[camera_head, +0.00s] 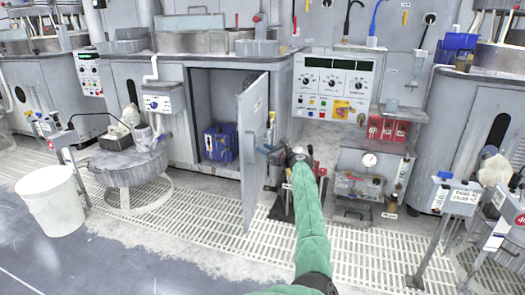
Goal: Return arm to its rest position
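My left arm (311,225), in a green sleeve, comes up from the bottom middle and reaches forward. My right gripper is out of view.
A blue box (220,143) sits inside the open cabinet. A control panel (334,88) is behind the gripper. A gauge box (370,170) stands to the right, a white bucket (53,202) at the left. The grated floor (215,225) in front is mostly clear.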

